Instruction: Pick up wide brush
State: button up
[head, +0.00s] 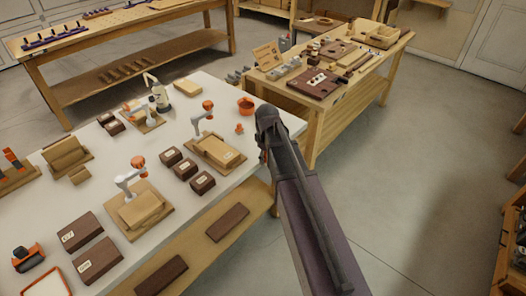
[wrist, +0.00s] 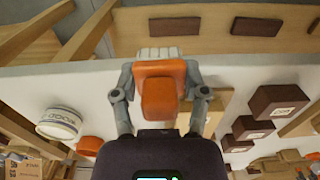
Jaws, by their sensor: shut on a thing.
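The wide brush (wrist: 163,88) has an orange handle and body, and a band of pale bristles (wrist: 158,54) at its far end in the wrist view. My gripper (wrist: 160,76) is shut on it, with one grey finger against each side of the orange body. In the head view my gripper (head: 266,132) is over the right end of the white-topped bench (head: 222,98). I cannot tell how high the brush is above the bench.
Dark labelled boxes (head: 186,168) and a wooden board with a clamp (head: 218,152) are farther left. A second wooden bench (head: 318,107) stands behind. Open floor (head: 410,190) lies right.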

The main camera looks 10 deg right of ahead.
jog(key=shift+s, duration=0.25)
dwell(0.4)
jog(key=shift+o, duration=1.2)
jog(key=shift+c, duration=0.8)
jog(key=shift+s, duration=0.1)
